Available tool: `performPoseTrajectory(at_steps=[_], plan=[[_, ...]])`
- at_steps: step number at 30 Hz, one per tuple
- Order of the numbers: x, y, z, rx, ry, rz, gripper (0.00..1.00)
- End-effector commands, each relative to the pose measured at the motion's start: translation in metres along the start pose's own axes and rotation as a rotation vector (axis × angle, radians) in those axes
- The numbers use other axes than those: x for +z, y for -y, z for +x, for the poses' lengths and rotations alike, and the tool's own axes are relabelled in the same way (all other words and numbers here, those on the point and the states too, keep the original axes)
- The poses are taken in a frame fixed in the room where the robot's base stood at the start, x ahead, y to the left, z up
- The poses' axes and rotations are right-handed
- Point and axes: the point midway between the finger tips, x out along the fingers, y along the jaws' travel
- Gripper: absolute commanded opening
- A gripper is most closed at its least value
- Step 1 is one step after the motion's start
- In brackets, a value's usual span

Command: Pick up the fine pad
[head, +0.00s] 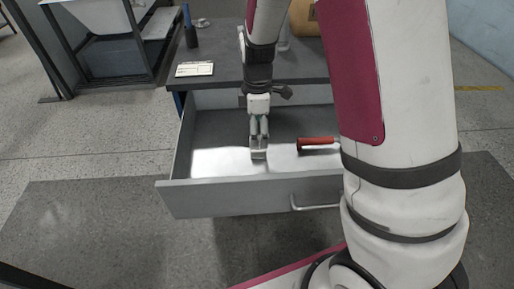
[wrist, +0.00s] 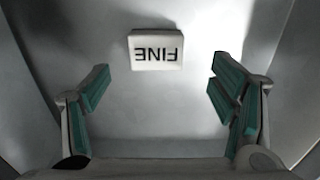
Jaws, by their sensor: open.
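The fine pad (wrist: 156,49) is a small, pale block with the word FINE on its face, upside down in the wrist view. It lies on the grey drawer floor, beyond and between my fingertips, with nothing touching it. My gripper (wrist: 162,88) is open and empty, with teal finger pads on either side. In the head view my gripper (head: 258,148) points down into the open grey drawer (head: 255,198). There I cannot clearly tell the pad from my fingertips.
A red-handled tool (head: 316,142) lies in the drawer to the right of my gripper, partly hidden by my arm. The drawer walls stand around the gripper. The dark desktop (head: 226,73) behind holds a white card (head: 195,69) and a dark bottle (head: 190,32).

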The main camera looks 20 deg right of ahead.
Motion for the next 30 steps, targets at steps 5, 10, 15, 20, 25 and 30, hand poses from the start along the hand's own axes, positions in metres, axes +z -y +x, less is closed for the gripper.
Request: performPoseTrajectory(at_steps=[5, 10, 15, 20, 25, 30], plan=[[0.0, 0.0, 0.017, 0.001, 0.001, 0.001, 0.78], [0.001, -0.002, 0.03, -0.001, 0.002, 0.001, 0.78], [0.001, -0.004, 0.056, -0.002, 0.001, 0.002, 0.78], [0.001, -0.004, 0.069, 0.0, 0.0, 0.003, 0.78], [0.001, -0.004, 0.07, 0.001, 0.0, 0.002, 0.78], [0.001, -0.004, 0.069, 0.001, 0.0, 0.002, 0.58]])
